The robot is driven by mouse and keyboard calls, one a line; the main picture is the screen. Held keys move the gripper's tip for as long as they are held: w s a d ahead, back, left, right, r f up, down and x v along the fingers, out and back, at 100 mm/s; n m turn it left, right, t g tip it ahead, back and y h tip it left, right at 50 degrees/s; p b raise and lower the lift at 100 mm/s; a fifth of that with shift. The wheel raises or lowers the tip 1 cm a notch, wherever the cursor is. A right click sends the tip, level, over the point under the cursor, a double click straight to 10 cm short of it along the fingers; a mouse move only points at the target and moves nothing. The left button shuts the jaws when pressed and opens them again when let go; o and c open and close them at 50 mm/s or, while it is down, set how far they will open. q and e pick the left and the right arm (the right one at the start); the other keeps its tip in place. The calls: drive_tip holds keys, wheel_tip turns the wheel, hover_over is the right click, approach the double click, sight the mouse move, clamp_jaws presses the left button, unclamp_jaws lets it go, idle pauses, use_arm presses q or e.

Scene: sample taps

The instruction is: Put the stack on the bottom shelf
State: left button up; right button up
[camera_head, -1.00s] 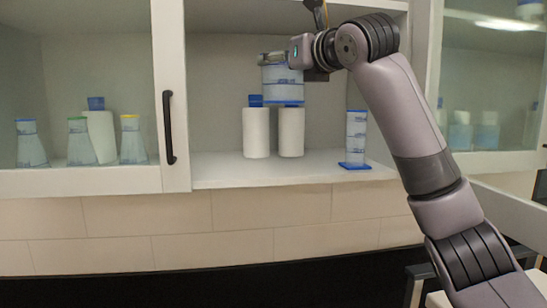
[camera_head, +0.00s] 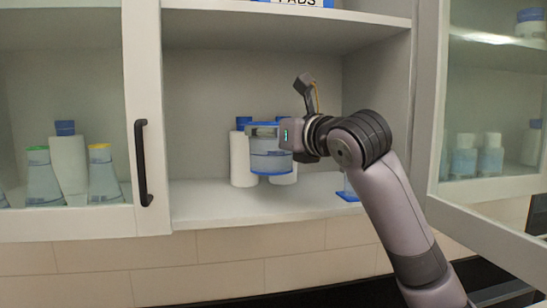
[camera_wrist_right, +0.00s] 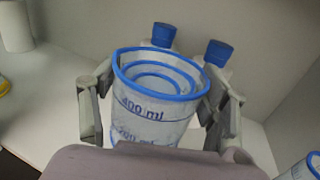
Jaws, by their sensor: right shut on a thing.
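The stack (camera_head: 270,160) is clear nested beakers with blue rims. My right gripper (camera_head: 268,133) is shut on it and holds it upright near the rim, inside the open cabinet. In the right wrist view, the stack (camera_wrist_right: 150,128) shows blue rings inside one another and a "400 ml" mark, with the fingers of my right gripper (camera_wrist_right: 155,108) on both sides. The bottom shelf (camera_head: 235,208) is white. The stack's base appears slightly above it; exact contact cannot be told. My left gripper is not in view.
Two white bottles (camera_head: 241,165) with blue caps stand just behind the stack. A clear cylinder (camera_head: 349,188) with a blue base stands to the right, partly hidden by my arm. The shelf's left part is free. An open glass door (camera_head: 490,150) stands at the right.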

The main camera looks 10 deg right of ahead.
sight(281, 164)
drive_tip(key=shift+s+f, duration=0.2)
drive_tip(key=shift+f, duration=0.85)
drive_tip(key=shift+s+f, duration=0.1)
drive_tip(key=shift+f, duration=0.35)
wheel_tip(281, 164, down, 2)
drive_tip(key=shift+f+p, duration=0.1)
drive_tip(key=shift+p, duration=0.5)
drive_tip(key=shift+f, duration=0.45)
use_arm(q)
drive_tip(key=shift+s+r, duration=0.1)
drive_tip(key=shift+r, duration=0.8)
use_arm(e)
drive_tip(key=shift+f, duration=0.15)
drive_tip(key=o, duration=1.1)
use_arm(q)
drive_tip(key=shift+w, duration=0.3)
use_arm(e)
drive_tip(key=shift+o, duration=0.2)
